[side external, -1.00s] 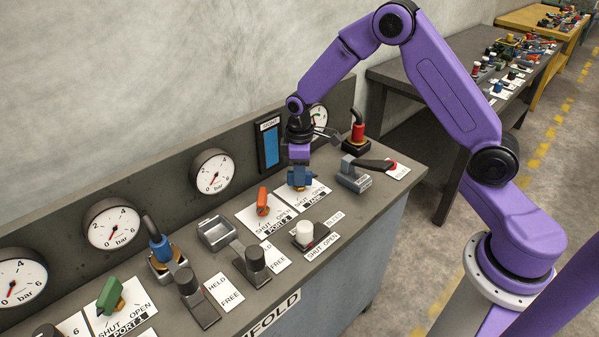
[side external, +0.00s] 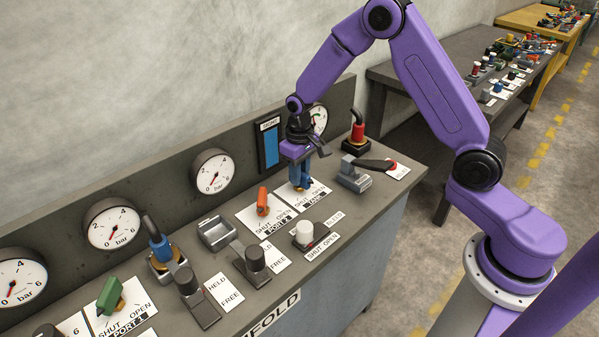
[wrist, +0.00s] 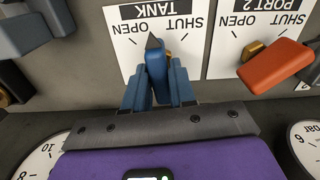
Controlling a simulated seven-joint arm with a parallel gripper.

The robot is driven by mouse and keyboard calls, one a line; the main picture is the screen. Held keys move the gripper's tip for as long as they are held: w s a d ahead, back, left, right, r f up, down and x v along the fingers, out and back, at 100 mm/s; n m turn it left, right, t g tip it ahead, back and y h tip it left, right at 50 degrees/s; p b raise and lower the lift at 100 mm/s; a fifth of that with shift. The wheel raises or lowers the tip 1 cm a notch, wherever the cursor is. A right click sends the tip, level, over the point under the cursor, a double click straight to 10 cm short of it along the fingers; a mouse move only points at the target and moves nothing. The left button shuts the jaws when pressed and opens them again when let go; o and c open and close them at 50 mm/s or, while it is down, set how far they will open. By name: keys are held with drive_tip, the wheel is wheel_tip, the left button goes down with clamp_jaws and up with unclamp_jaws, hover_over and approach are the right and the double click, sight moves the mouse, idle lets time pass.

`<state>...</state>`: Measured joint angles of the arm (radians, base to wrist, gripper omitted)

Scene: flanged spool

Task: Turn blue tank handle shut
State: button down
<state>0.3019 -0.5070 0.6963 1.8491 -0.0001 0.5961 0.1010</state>
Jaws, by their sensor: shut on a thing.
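The blue tank handle (wrist: 156,65) stands on the white TANK plate (wrist: 118,55). In the wrist view its dark pointed tip lies between the printed words SHUT and OPEN. My gripper (wrist: 158,88) is shut on the handle, with one blue finger on each side of it. In the side view my gripper (side external: 301,180) comes down from above onto the handle. There the fingers and the handle, alike in colour, are hard to tell apart.
The orange PORT 2 handle (wrist: 275,65) stands close beside the tank plate. A grey block with a black lever (side external: 355,175) and a red knob with a black hose (side external: 357,132) stand to the right. Gauges and a blue display (side external: 270,147) line the back panel.

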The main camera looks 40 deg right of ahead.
drive_tip(key=m, duration=0.5)
drive_tip(key=shift+m, duration=2.5)
drive_tip(key=c, duration=1)
unclamp_jaws()
wheel_tip(320, 180, up, 18)
drive_tip(key=shift+f, duration=0.25)
